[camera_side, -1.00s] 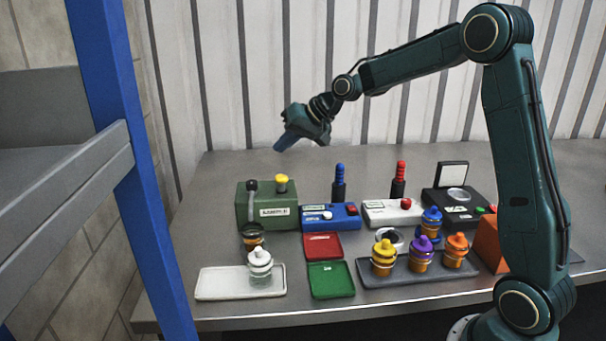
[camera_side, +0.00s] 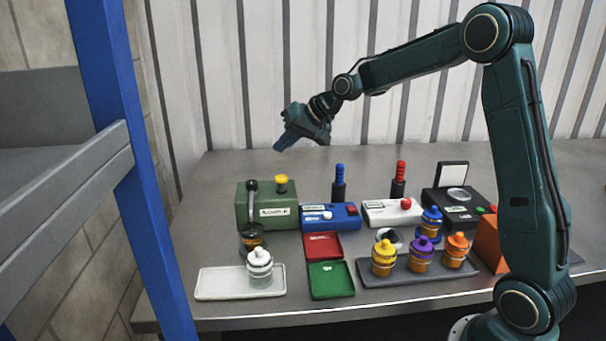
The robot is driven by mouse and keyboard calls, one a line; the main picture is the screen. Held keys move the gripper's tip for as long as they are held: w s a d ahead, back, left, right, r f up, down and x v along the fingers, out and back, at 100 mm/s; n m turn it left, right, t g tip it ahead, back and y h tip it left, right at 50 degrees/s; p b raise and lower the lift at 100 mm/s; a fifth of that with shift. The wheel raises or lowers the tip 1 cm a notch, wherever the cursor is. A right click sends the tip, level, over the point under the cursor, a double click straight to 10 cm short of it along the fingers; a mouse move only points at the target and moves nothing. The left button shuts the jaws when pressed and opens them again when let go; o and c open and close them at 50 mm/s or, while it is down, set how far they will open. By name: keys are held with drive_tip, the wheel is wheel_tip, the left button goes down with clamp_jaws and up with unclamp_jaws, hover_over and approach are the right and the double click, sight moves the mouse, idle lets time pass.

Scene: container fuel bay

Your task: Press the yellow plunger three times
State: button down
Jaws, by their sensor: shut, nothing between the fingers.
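The yellow plunger (camera_side: 281,181) stands up from the top of the green box (camera_side: 266,211) at the back left of the bench. A dark lever (camera_side: 252,187) stands beside it on the same box. My gripper (camera_side: 282,146) is shut and empty, tilted down to the left. In the picture it hangs above the plunger, apart from it. How far it is from the plunger in depth is hard to tell.
A blue box (camera_side: 331,217), a white box (camera_side: 392,212) and a black device (camera_side: 452,212) stand to the right. A white tray (camera_side: 215,284) with a white-capped jar (camera_side: 260,263) lies in front. A grey tray (camera_side: 450,274) holds several jars. A blue post (camera_side: 135,170) rises at left.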

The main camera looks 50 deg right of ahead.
sight(285, 177)
wheel_tip(285, 177, up, 4)
drive_tip(key=shift+f, duration=0.15)
drive_tip(key=shift+f, duration=0.2)
drive_tip(key=shift+f, duration=4.2)
